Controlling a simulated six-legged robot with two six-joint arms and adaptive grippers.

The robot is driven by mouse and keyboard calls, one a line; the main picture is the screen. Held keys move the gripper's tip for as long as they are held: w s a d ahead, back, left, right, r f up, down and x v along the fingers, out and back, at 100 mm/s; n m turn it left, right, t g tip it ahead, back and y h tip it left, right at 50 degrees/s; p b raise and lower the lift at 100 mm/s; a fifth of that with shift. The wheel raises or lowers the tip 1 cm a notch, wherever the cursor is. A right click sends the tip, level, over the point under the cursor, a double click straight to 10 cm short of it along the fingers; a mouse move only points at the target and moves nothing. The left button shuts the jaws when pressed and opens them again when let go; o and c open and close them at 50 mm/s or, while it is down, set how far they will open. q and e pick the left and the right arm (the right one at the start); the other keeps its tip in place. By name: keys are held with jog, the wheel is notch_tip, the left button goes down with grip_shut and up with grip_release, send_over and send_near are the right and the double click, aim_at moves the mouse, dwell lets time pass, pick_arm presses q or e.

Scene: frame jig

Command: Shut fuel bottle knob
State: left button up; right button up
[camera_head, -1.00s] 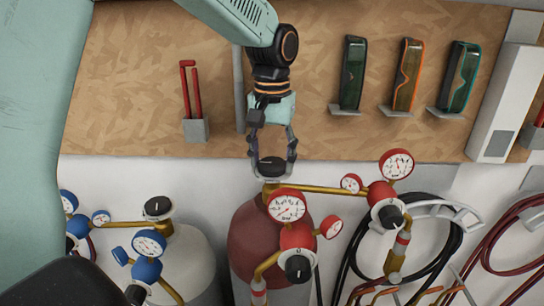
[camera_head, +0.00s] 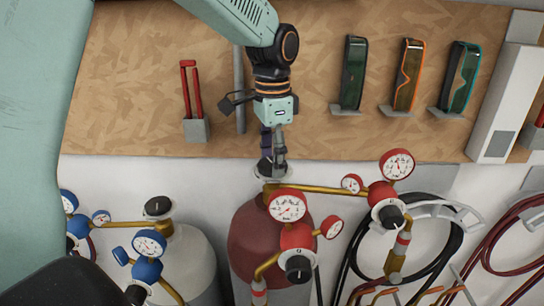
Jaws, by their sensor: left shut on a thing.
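The red fuel bottle (camera_head: 257,236) stands upright below the board, with a brass valve and red-rimmed gauges. Its dark knob (camera_head: 265,167) sits on top over a pale collar and is partly hidden by my gripper. My left gripper (camera_head: 273,166) comes down from above and is shut on the knob, with its fingers seen nearly edge-on, one in front of the other. My right gripper does not show.
A grey bottle (camera_head: 194,258) with its own black knob (camera_head: 158,207) and blue gauges (camera_head: 149,243) stands to the left. Brass pipe and red gauges (camera_head: 396,164) lie close on the right. Black hoses (camera_head: 447,250) hang further right. Goggles (camera_head: 405,77) hang on the board.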

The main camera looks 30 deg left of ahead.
pick_arm(q)
jog(key=m, duration=0.5)
jog(key=shift+m, duration=0.7)
jog(key=o, duration=1.1)
jog(key=shift+o, duration=0.2)
notch_tip(320, 180, up, 12)
